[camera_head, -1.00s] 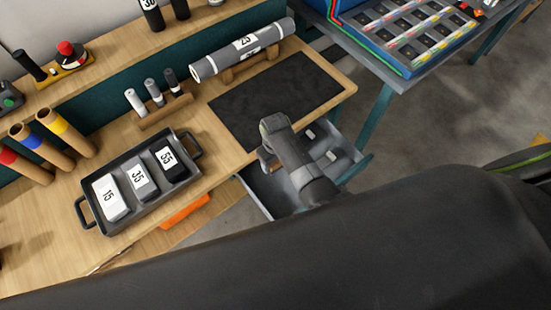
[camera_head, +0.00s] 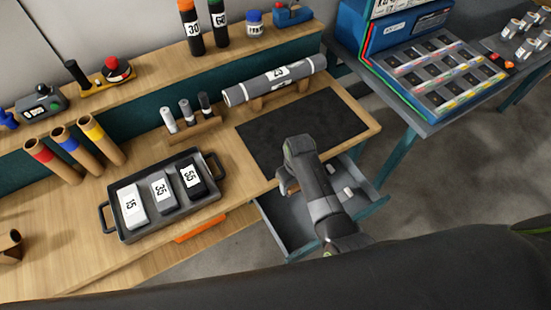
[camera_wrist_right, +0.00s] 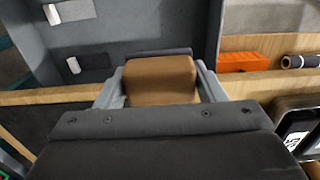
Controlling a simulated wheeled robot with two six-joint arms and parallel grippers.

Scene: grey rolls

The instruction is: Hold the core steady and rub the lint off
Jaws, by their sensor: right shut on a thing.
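A grey roll (camera_head: 275,80) with a white number label lies across a wooden cradle at the back of the bench, above a dark mat (camera_head: 300,130). My right gripper (camera_head: 288,180) is over the open grey drawer (camera_head: 277,222) at the bench's front edge. It is shut on a tan block (camera_wrist_right: 160,78), which shows between its fingers in the right wrist view. A dark grey strip shows along the block's far side. In the head view most of the block is hidden by the gripper. No hand seems to touch the roll. My left gripper is not in view.
A black tray (camera_head: 122,228) with numbered white, grey and black blocks stands left of the drawer. Small rolls stand in a wooden rack (camera_head: 196,133). Cardboard tubes (camera_head: 75,150) are at left. Small white-ended pieces (camera_wrist_right: 72,65) lie in the drawer. The mat is clear.

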